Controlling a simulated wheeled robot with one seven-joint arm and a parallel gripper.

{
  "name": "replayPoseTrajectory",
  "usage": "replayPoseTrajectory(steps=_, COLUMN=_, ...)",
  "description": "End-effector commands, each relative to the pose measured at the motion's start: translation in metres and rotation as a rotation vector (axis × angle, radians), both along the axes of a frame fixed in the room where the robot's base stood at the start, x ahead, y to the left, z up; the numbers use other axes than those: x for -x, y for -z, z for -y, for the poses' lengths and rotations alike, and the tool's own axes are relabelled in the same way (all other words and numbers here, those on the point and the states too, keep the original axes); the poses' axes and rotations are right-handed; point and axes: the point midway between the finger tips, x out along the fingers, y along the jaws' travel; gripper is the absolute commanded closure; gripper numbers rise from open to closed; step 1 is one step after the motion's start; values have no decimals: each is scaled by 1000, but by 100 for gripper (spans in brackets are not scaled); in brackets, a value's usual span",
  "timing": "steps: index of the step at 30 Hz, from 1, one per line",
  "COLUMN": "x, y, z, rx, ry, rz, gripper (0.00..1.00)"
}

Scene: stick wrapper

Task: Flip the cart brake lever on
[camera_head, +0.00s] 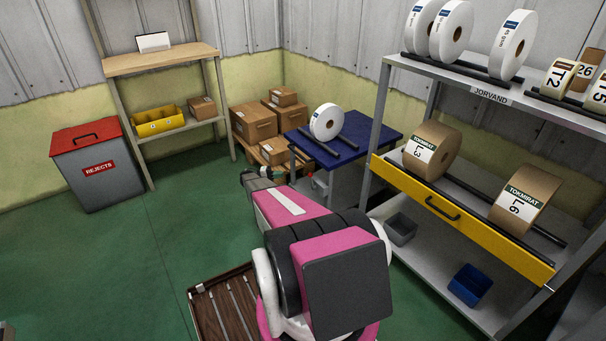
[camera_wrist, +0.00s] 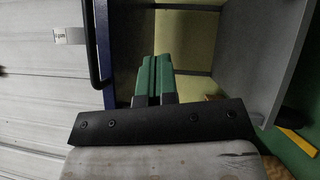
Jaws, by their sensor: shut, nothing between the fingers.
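The cart has a blue top (camera_head: 358,142) and stands left of the grey rack in the head view. Its blue edge (camera_wrist: 104,40) runs up the left of the wrist view. A small red piece (camera_head: 317,184) shows low by the cart's near side, partly hidden by my arm; I cannot tell whether it is the brake lever or how it is set. My gripper (camera_head: 246,174) is at the cart's near left, small and partly hidden in the head view. In the wrist view its green fingers (camera_wrist: 155,76) are together, with nothing between them.
A white roll (camera_head: 326,122) rests on black rails on the cart. Cardboard boxes (camera_head: 253,122) are stacked behind. The grey rack with its yellow drawer front (camera_head: 459,218) is close on the right. A red-lidded rejects bin (camera_head: 90,170) stands left. Green floor between is clear.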

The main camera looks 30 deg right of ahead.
Motion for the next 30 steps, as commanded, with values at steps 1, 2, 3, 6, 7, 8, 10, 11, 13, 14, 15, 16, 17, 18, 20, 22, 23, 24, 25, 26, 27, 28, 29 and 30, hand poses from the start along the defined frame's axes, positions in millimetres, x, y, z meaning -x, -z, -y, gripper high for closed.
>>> replayPoseTrajectory(steps=1, x=1, y=0, z=0, rx=-1, ry=0, rz=0, gripper=100)
replayPoseTrajectory(steps=2, x=1, y=0, z=0, rx=-1, ry=0, rz=0, gripper=100)
replayPoseTrajectory(steps=3, x=1, y=0, z=0, rx=-1, ry=0, rz=0, gripper=100)
replayPoseTrajectory(steps=6, x=1, y=0, z=0, rx=-2, ry=0, rz=0, gripper=100)
replayPoseTrajectory(steps=7, x=1, y=0, z=0, rx=-2, ry=0, rz=0, gripper=100)
replayPoseTrajectory(steps=8, x=2, y=-1, z=1, rx=-2, ry=0, rz=0, gripper=100)
replayPoseTrajectory(steps=10, x=4, y=-1, z=5, rx=-3, ry=1, rz=1, gripper=100)
replayPoseTrajectory(steps=11, x=6, y=-2, z=8, rx=-3, ry=1, rz=1, gripper=100)
replayPoseTrajectory(steps=13, x=10, y=-3, z=15, rx=-3, ry=1, rz=1, gripper=100)
replayPoseTrajectory(steps=14, x=12, y=-3, z=19, rx=-4, ry=1, rz=0, gripper=100)
replayPoseTrajectory(steps=15, x=16, y=-4, z=25, rx=-4, ry=1, rz=0, gripper=100)
replayPoseTrajectory(steps=16, x=19, y=-4, z=30, rx=-4, ry=2, rz=0, gripper=100)
replayPoseTrajectory(steps=17, x=22, y=-5, z=35, rx=-4, ry=3, rz=0, gripper=100)
replayPoseTrajectory(steps=18, x=25, y=-6, z=41, rx=-4, ry=3, rz=0, gripper=100)
replayPoseTrajectory(steps=20, x=31, y=-7, z=51, rx=-4, ry=2, rz=0, gripper=100)
replayPoseTrajectory(steps=22, x=37, y=-9, z=63, rx=-3, ry=2, rz=0, gripper=100)
replayPoseTrajectory(steps=23, x=40, y=-9, z=67, rx=-3, ry=2, rz=0, gripper=100)
replayPoseTrajectory(steps=24, x=43, y=-10, z=74, rx=-3, ry=2, rz=0, gripper=100)
replayPoseTrajectory(steps=25, x=46, y=-11, z=79, rx=-4, ry=2, rz=0, gripper=100)
replayPoseTrajectory(steps=26, x=48, y=-11, z=83, rx=-4, ry=2, rz=0, gripper=100)
replayPoseTrajectory(steps=27, x=52, y=-12, z=89, rx=-4, ry=2, rz=0, gripper=100)
replayPoseTrajectory(steps=28, x=58, y=-14, z=89, rx=-4, ry=1, rz=0, gripper=100)
replayPoseTrajectory(steps=29, x=63, y=-15, z=89, rx=-4, ry=1, rz=0, gripper=100)
replayPoseTrajectory(steps=30, x=68, y=-16, z=90, rx=-4, ry=1, rz=0, gripper=100)
